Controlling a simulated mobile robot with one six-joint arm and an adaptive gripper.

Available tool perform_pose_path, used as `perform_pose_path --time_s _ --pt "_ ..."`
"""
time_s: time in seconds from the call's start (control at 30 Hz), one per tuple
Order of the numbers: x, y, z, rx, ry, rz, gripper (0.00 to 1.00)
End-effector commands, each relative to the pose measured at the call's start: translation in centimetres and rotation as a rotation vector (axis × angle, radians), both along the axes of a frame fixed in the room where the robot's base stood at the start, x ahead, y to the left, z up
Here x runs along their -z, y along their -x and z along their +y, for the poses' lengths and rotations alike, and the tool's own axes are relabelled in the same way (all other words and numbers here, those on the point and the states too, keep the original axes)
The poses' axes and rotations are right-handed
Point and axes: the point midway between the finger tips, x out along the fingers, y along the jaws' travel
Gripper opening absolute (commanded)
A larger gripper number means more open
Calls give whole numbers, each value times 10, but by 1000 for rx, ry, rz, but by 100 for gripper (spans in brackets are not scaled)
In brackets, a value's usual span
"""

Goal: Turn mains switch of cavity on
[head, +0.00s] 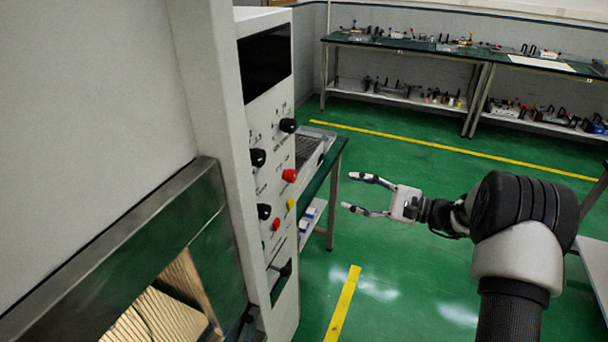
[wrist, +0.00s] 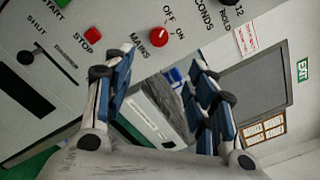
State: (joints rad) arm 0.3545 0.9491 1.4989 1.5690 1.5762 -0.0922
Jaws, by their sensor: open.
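The mains switch is a red round knob (head: 289,175) on the control panel of the tall grey cabinet (head: 262,100). In the wrist view the knob (wrist: 158,36) sits beside the printed words MAINS, OFF and ON; its pointer is too small to read. My gripper (head: 357,193) is open and empty, to the right of the panel, its fingers pointing at it with a clear gap. In the wrist view my gripper's fingers (wrist: 160,72) stand apart below the knob, which shows above the space between them.
A red stop button (wrist: 89,34) and a slot (wrist: 24,85) marked SHUT share the panel. Black knobs (head: 258,157) lie near the red knob. A green bench (head: 322,178) stands behind the cabinet. The floor (head: 400,280) below my gripper is clear.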

Motion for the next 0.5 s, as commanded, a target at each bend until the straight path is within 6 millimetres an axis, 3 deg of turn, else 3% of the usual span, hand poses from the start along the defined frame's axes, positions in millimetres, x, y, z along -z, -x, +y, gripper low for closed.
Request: perform_pose_path --time_s 0.5 --pt "2 -36 105 -5 3 -1 51"
